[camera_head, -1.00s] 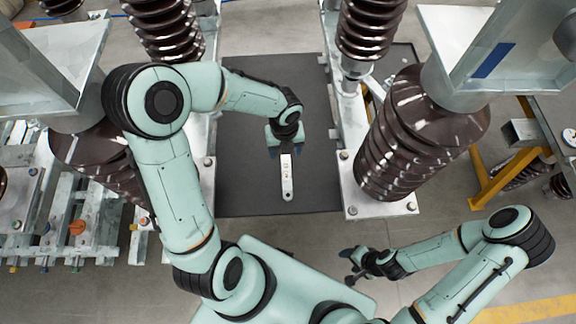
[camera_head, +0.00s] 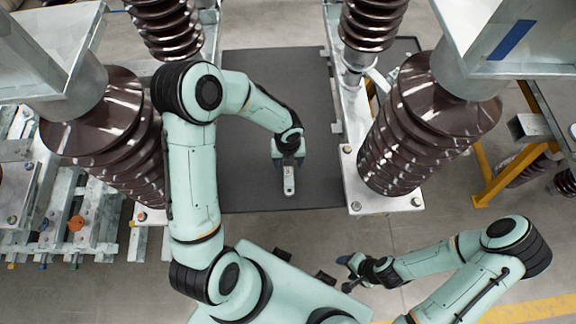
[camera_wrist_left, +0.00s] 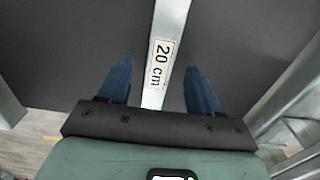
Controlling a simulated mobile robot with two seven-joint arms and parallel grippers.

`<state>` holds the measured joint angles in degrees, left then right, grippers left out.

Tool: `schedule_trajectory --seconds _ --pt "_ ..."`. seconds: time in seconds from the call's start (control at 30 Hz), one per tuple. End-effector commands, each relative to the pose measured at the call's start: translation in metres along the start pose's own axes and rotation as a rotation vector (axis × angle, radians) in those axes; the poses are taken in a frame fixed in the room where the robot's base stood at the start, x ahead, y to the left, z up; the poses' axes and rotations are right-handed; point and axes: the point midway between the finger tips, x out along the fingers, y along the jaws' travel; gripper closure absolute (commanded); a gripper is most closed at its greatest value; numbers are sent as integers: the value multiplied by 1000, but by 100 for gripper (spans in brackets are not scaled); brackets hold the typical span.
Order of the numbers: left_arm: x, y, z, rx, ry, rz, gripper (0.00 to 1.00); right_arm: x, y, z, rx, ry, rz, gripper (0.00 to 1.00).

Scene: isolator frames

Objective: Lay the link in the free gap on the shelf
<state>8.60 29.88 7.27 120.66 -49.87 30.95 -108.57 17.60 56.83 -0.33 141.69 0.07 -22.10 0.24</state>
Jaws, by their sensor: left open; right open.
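The link is a slim pale metal bar (camera_head: 289,182) with a hole at its near end. It lies over the dark grey panel (camera_head: 245,110); exact contact is hard to judge. My left gripper (camera_head: 288,163) is over the link's far part and hides it in the head view. In the left wrist view the link (camera_wrist_left: 168,28) carries a "20 cm" label and runs between the blue fingers of my left gripper (camera_wrist_left: 158,68), which are apart with gaps on both sides. My right gripper (camera_head: 345,272) is open and empty over the floor. I cannot identify the shelf gap.
Brown ribbed insulators stand left (camera_head: 105,140) and right (camera_head: 425,130) of the panel, with more at the back. Metal beams with bolts edge the panel. A yellow frame (camera_head: 500,180) stands at the right.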

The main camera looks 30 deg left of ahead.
Motion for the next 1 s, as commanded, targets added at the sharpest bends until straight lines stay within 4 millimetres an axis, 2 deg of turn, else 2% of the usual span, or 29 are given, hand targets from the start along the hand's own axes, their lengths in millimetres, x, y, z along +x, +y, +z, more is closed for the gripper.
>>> schedule_trajectory --seconds 0.03,0.1,0.37,0.4,0.47,0.5,0.57,0.6,0.87,1.0 --pt "10 0 -2 2 2 1 36 4 2 2 1 -3 1 41" --pt "16 0 -1 0 2 1 36 6 3 3 2 -5 2 41" --pt "17 0 0 -1 -1 -1 36 5 3 3 1 -4 1 41" --pt "17 0 0 -1 -1 -1 43 5 3 3 1 -4 1 41" --pt "17 0 0 -1 -1 -1 62 5 3 3 1 -4 1 41" --pt "17 0 0 -1 -1 -1 75 5 3 3 1 -4 1 41" --pt "17 0 0 -1 -1 -1 95 5 3 3 1 -4 1 41" --pt "17 0 0 -1 -1 -1 100 5 3 3 1 -4 1 41" --pt "16 -1 1 0 -2 -2 100 5 3 3 1 -4 1 41" --pt "7 -1 1 0 -4 -3 100 2 1 1 1 -2 1 41"
